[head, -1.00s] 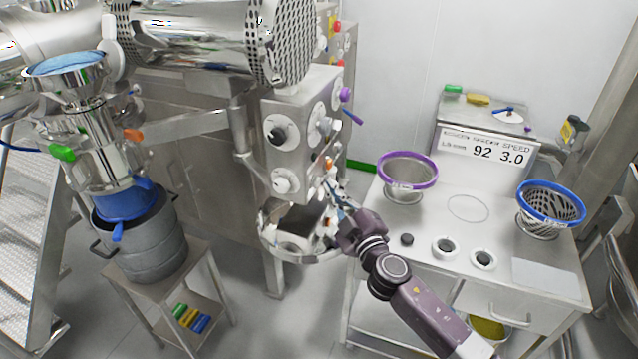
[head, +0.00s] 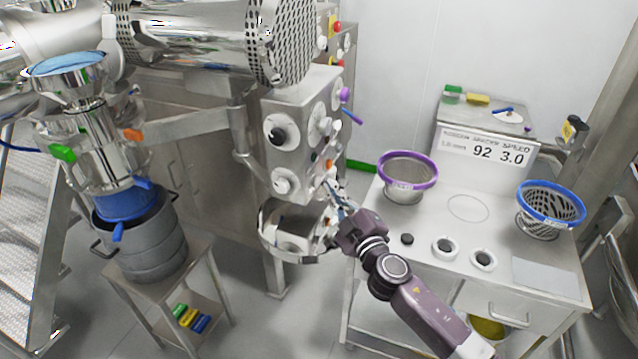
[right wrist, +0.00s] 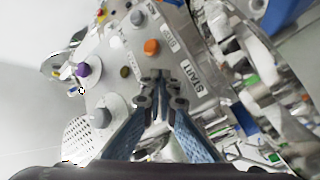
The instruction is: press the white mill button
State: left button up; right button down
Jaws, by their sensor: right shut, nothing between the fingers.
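My right gripper (head: 333,187) is shut and empty at the side face of the steel mill control box (head: 301,115). In the right wrist view its closed fingertips (right wrist: 160,82) are at the panel, beside the START label (right wrist: 190,76) and just below an orange button (right wrist: 152,47). The orange button also shows in the head view (head: 329,163). My left gripper is not in view.
A purple knob (right wrist: 82,69) and a grey knob (right wrist: 99,117) stick out of the panel. A grey drum (head: 150,247) stands on a stand at left.

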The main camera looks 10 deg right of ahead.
jog(key=shift+w+a, duration=0.25)
jog(key=shift+a, duration=0.1)
